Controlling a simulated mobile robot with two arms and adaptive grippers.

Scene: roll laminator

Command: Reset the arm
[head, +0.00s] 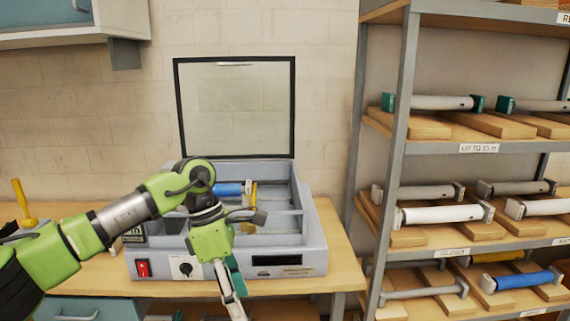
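My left arm comes in from the left, reaches across the front of the open laminator (312,230) and bends downward. My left gripper (234,290) points down before the machine's front panel, near the bench's front edge. Its fingers are small and seen at an angle, so I cannot tell if they are open or shut. My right gripper is not in view. The laminator's framed lid (236,110) stands raised. A blue roll (230,189) lies inside at the back, with a yellow part (252,196) beside it. My arm hides some of the interior.
The wooden bench (338,262) carries the laminator, which has a red switch (143,268) and a dial (184,267). A yellow-handled tool (22,203) stands at the left. A metal rack (400,150) with several rolls is close on the right. A cabinet (75,22) hangs upper left.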

